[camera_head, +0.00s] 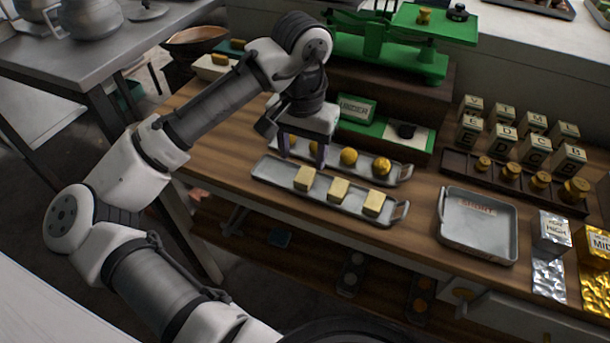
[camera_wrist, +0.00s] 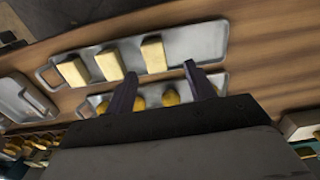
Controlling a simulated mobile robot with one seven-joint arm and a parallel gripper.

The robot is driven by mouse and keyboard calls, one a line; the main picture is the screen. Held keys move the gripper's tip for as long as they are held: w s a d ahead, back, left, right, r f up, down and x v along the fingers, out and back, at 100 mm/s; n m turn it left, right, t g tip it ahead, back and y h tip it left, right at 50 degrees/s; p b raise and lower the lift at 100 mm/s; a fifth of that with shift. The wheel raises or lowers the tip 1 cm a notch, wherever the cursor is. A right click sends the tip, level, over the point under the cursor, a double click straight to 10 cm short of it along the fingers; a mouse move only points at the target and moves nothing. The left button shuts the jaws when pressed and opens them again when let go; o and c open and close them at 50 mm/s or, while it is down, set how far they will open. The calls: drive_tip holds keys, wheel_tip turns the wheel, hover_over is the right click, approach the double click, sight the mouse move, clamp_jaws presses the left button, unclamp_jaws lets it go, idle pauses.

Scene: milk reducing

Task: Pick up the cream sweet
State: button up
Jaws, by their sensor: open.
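Three cream sweets, pale yellow blocks, stand in a row on a long grey metal tray (camera_head: 272,176): a left one (camera_head: 305,178), a middle one (camera_head: 339,190) and a right one (camera_head: 374,203). In the wrist view the same three blocks (camera_wrist: 153,54) are on the tray (camera_wrist: 203,40), beyond my fingers. My gripper (camera_head: 302,151) is open and empty, pointing down above the trays, near the left block and apart from it. In the wrist view its two dark fingers (camera_wrist: 162,82) are spread with no block between them.
A second tray (camera_head: 404,172) with round golden sweets (camera_head: 348,156) lies just behind, partly under my gripper. An empty square tray (camera_head: 478,226) is to the right. A green scale (camera_head: 400,55), lettered boxes (camera_head: 502,145) and brass weights (camera_head: 510,171) stand behind.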

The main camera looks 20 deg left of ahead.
sight(306, 173)
drive_tip(key=f, duration=0.3)
drive_tip(key=f+p, duration=0.1)
drive_tip(key=f, duration=0.1)
drive_tip(key=shift+d, duration=0.35)
drive_tip(key=shift+r, duration=0.1)
drive_tip(key=c, duration=1.1)
drive_tip(key=shift+o, duration=0.2)
wheel_tip(306, 173, up, 20)
drive_tip(key=b, duration=0.1)
